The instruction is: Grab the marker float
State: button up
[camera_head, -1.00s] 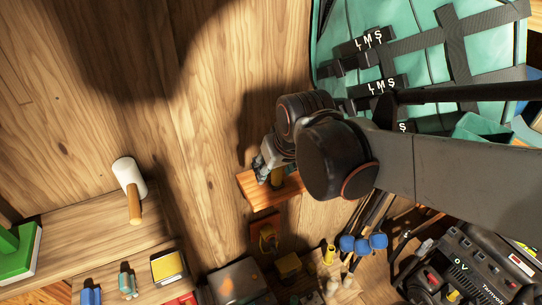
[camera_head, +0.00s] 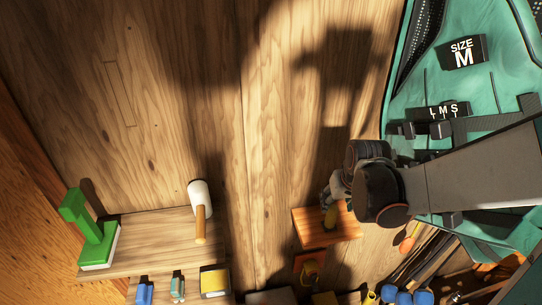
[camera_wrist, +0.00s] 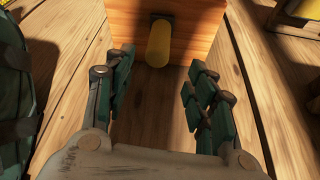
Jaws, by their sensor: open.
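A yellow, round-ended cylinder (camera_wrist: 159,43), which looks like the marker float, stands out from an orange wooden block in the wrist view. In the head view my gripper (camera_head: 331,199) is close to the block, partly hidden by my wrist.
The orange block (camera_head: 309,228) is on the wood-plank surface. A teal vest or pack (camera_head: 500,85) with black straps is at right. A shelf (camera_head: 150,245) at left holds a green object (camera_head: 97,240) and a white-headed mallet (camera_head: 199,195). The planks at upper left are bare.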

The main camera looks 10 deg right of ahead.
aim_at(334, 209)
jog(key=shift+d+b+x, duration=0.2)
jog(key=shift+b+x, duration=0.35)
jog(key=shift+x, duration=3.55)
grip_shut()
